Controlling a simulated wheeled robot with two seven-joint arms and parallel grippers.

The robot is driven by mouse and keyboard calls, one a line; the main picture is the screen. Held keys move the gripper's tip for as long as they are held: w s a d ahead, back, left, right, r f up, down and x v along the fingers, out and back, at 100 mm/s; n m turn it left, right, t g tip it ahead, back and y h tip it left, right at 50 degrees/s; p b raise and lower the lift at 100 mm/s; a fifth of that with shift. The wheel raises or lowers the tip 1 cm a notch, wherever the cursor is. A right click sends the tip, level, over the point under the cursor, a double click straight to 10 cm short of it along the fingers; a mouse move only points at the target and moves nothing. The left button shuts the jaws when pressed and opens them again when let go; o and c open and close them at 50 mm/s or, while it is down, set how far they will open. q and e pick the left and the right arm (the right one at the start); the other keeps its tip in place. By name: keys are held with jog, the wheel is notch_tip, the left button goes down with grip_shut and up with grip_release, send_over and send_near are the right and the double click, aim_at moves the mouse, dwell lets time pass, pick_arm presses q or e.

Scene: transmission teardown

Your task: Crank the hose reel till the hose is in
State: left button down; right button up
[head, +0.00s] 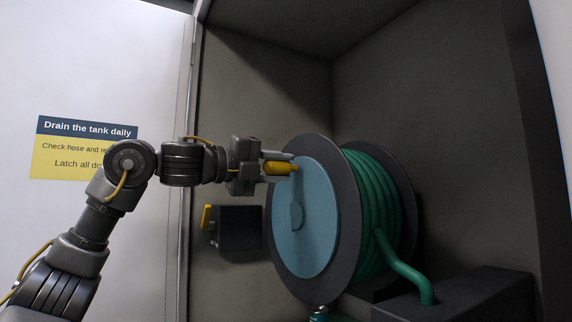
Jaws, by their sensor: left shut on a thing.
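The hose reel (312,236) stands in a grey compartment, with a blue side disc and dark flanges. Green hose (370,200) is wound on it in several turns. A length of hose (403,267) runs from the reel down to the right into a dark box. The yellow crank handle (281,169) sits near the top of the blue disc. My left gripper (280,167) is shut on the crank handle, coming from the left. The fingers hide part of the handle. My right gripper is not in view.
A dark box with a yellow lever (208,217) is on the back wall left of the reel. A dark box (460,297) stands at lower right. A sign (75,148) is on the white panel at left. Compartment walls enclose the reel.

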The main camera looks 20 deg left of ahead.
pick_arm(q)
jog(key=a+n, duration=0.1)
jog(key=w+a+n, duration=0.1)
jog(key=shift+w+f+n, duration=0.15)
jog(key=shift+n, duration=0.15)
jog(key=shift+w+a+f+n, duration=0.15)
jog(key=shift+w+a+n, duration=0.15)
jog(key=shift+n, duration=0.3)
jog(key=c, duration=1.1)
grip_release()
jog(key=shift+f, duration=0.1)
jog(key=shift+o, duration=0.2)
jog(key=shift+s+a+f, duration=0.1)
jog(key=shift+s+a, duration=0.1)
jog(key=shift+s, duration=0.05)
jog(key=b+v, duration=0.3)
jog(key=v, duration=0.7)
jog(key=shift+b, duration=0.4)
